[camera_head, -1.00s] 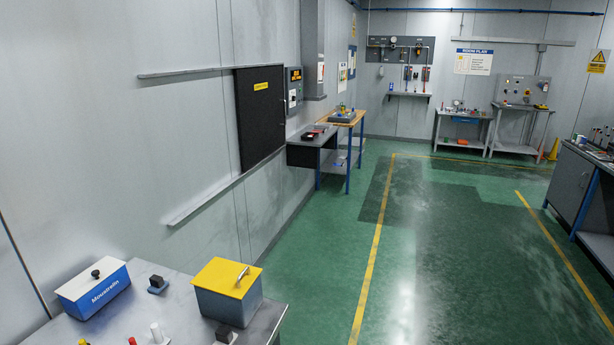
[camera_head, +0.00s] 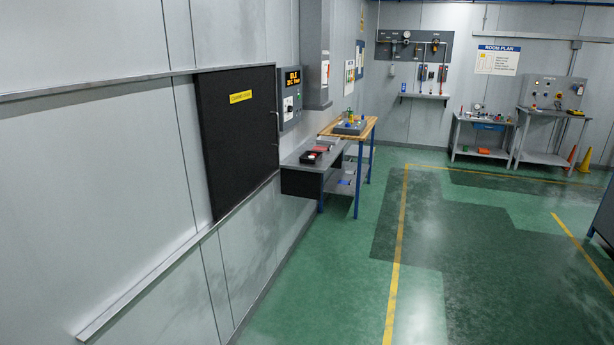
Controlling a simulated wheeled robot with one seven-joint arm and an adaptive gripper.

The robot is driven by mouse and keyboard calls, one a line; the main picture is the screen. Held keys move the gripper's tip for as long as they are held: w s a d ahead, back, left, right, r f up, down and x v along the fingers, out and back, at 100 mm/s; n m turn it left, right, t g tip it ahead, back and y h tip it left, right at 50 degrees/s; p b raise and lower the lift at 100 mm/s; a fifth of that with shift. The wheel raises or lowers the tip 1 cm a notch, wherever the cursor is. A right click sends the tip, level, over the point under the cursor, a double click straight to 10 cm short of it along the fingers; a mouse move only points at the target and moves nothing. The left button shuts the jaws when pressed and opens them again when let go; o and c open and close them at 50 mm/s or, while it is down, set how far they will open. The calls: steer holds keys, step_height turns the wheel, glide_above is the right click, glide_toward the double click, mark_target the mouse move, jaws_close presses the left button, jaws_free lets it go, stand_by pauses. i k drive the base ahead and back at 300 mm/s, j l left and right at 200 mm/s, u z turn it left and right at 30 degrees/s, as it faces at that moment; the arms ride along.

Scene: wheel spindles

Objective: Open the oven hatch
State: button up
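The oven hatch (camera_head: 236,150) looks to be the large black panel on the left wall, with a yellow label (camera_head: 241,97) near its top. It sits between an upper rail (camera_head: 90,88) and a lower rail (camera_head: 140,289) that run along the wall to the left. A small handle shows at its right edge. The panel stands at the right end of the rails. A grey control box (camera_head: 290,97) with a lit orange display is on the wall just right of it. My gripper is not in view.
A grey bench (camera_head: 301,169) with a dark tray stands just past the hatch, beside a wooden-topped table (camera_head: 368,127) with blue legs. More workbenches (camera_head: 483,152) line the far wall. The green floor (camera_head: 440,270) in front of the hatch is clear.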

mark_target(237, 107)
steer(key=i, duration=2.2)
